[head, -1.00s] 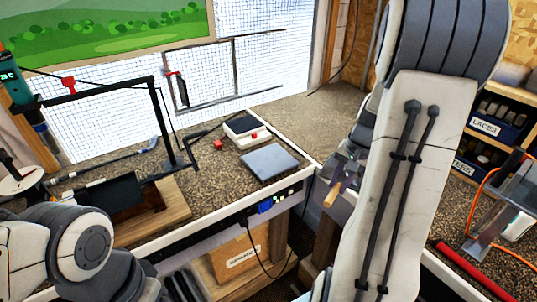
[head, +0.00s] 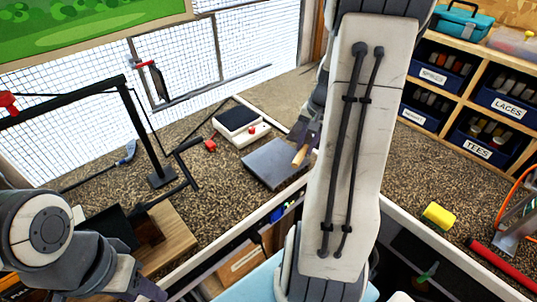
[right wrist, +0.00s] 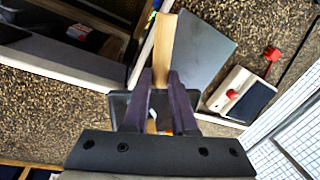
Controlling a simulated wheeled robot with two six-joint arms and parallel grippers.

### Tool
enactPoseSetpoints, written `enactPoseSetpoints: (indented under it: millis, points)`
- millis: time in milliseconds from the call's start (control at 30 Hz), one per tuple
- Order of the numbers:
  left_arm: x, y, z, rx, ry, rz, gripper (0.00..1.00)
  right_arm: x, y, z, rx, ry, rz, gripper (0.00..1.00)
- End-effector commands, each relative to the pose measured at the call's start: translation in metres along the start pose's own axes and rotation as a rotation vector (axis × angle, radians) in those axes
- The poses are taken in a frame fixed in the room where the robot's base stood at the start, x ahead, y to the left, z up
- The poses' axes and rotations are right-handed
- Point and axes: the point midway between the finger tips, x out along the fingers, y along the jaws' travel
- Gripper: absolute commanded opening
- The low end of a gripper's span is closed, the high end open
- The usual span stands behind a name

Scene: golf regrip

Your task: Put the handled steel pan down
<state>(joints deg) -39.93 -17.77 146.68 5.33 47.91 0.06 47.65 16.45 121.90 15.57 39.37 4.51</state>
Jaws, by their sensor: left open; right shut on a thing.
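My right gripper (right wrist: 160,85) is shut on the handled steel pan. In the right wrist view, the pan's pale wooden handle (right wrist: 166,45) sticks out past the fingertips, and part of its dark grey body (right wrist: 120,108) shows behind the fingers. In the head view the wooden handle (head: 299,155) shows beside the right edge of a flat grey plate (head: 272,163); my right arm hides most of the pan. I cannot tell whether the pan touches anything. My left gripper (head: 143,290) is open at the bottom left, partly cut off by the frame.
A white-and-black box with a red button (head: 242,124) stands behind the grey plate. A black stand (head: 160,177) is to its left.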

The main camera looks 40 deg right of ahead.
Motion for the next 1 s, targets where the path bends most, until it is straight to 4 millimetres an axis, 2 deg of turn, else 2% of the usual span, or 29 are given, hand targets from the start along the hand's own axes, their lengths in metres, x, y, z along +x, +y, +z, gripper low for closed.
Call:
enactPoseSetpoints:
  millis: [300, 500, 633, 833, 1000]
  points:
    - [-0.024, 0.002, -0.001, -0.001, 0.0, 0.0, 0.5, 0.05, -0.061, 0.006, -0.005, -0.005, 0.002, 0.0]
    - [-0.031, 0.002, -0.002, -0.002, 0.0, 0.0, 0.5, 0.072, -0.086, 0.009, -0.004, -0.001, 0.0, 0.0]
    - [-0.033, 0.002, -0.002, -0.002, 0.0, 0.0, 0.5, 0.081, -0.089, 0.009, -0.002, -0.001, 0.0, 0.0]
    - [-0.036, 0.003, -0.002, -0.002, 0.0, 0.0, 0.5, 0.109, -0.084, 0.01, -0.001, -0.004, 0.002, 0.0]
    - [-0.037, 0.003, -0.002, -0.002, 0.0, 0.0, 0.5, 0.117, -0.082, 0.009, -0.003, 0.0, 0.0, 0.0]
